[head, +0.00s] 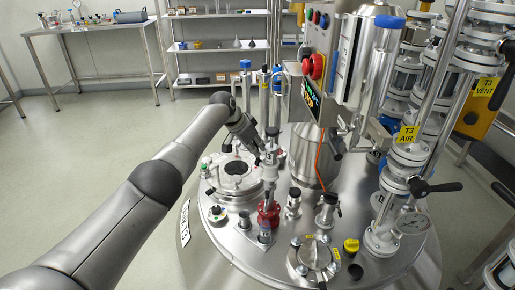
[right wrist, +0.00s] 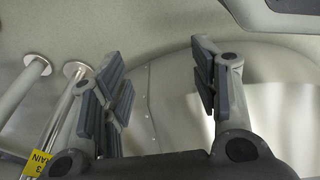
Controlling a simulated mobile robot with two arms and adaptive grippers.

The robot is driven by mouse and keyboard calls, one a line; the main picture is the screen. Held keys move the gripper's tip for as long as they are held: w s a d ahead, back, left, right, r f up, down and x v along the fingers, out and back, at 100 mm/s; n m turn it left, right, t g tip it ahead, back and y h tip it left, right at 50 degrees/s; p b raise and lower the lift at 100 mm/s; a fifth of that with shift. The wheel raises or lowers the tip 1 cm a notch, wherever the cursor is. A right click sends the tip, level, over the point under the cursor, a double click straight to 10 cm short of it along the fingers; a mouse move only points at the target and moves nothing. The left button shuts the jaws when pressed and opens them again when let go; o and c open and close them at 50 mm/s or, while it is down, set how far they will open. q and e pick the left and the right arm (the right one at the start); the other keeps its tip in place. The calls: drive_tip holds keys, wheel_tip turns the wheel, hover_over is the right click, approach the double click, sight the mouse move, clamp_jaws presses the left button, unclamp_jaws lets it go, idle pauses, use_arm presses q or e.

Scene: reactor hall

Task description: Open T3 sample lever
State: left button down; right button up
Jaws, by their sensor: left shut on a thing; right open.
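My left gripper (head: 267,178) reaches down over the top of the steel T3 vessel (head: 240,262). It is shut on a small part just above a red-collared fitting (head: 269,214); this seems to be the T3 sample lever, but the fingers mostly hide it and its angle cannot be told. My right gripper (right wrist: 160,88) is open in the right wrist view, with nothing between its fingers. It does not show in the head view.
Steel fittings, a T3 AIR pipe (head: 408,134) with a black handle (head: 436,187) and a gauge (head: 412,223) crowd the right. A yellow drain label (right wrist: 40,160) and pipes show beside the right gripper. Floor at left is clear.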

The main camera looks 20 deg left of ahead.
use_arm(q)
drive_tip(key=shift+w+d, duration=0.1)
drive_tip(key=shift+w, duration=0.05)
idle(0.5)
drive_tip(key=c, duration=1.5)
unclamp_jaws()
drive_tip(key=shift+w+f, duration=0.1)
drive_tip(key=shift+o, duration=0.2)
drive_tip(key=v, duration=0.8)
drive_tip(key=shift+w, duration=0.15)
